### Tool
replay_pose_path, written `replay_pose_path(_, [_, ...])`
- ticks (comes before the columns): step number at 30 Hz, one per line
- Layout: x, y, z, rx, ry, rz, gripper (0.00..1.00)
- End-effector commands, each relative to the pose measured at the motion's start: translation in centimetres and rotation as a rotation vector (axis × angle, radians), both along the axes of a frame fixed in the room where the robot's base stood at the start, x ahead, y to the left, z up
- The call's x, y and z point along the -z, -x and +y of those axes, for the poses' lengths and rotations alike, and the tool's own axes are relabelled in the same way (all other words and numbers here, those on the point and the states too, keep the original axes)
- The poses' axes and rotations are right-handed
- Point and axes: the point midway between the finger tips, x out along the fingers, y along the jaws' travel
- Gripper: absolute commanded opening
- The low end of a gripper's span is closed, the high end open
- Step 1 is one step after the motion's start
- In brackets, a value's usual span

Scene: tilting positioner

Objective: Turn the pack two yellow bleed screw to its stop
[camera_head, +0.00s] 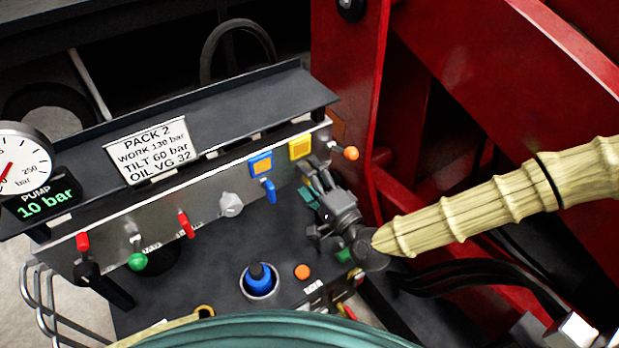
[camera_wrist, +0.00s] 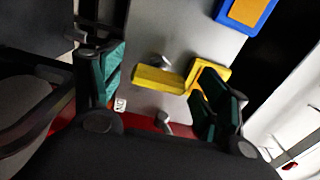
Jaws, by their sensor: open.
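The yellow bleed screw (camera_wrist: 158,79) shows in the wrist view as a flat yellow handle on the grey panel, beside a yellow square plate (camera_wrist: 209,77). My gripper (camera_wrist: 163,90) is open, with one green-padded finger on each side of the handle. A gap shows between the handle and the left finger; the right finger overlaps the yellow plate in the picture. I cannot tell how deep the fingertips reach. In the head view my gripper (camera_head: 314,182) is at the panel's right end, below the yellow plate (camera_head: 300,147), and hides the screw. The PACK 2 sign (camera_head: 148,147) stands on the panel's top.
A blue plate (camera_head: 261,163) with a blue handle (camera_head: 268,189) is left of the yellow one. An orange knob (camera_head: 351,153) is close on the right. Red levers, a grey knob (camera_head: 231,204) and a green knob (camera_head: 137,261) line the panel. Red steelwork (camera_head: 345,90) rises behind.

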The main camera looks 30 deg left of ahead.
Motion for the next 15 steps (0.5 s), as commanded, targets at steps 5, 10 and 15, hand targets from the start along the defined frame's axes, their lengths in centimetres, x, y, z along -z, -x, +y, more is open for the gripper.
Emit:
replay_pose_path(5, [0.0,0.6,-1.5,0.001,0.001,0.003,0.75])
replay_pose_path(10, [0.0,1.7,-4.4,0.002,0.000,0.002,0.75])
replay_pose_path(15, [0.0,2.9,-7.2,0.002,0.001,0.004,0.75])
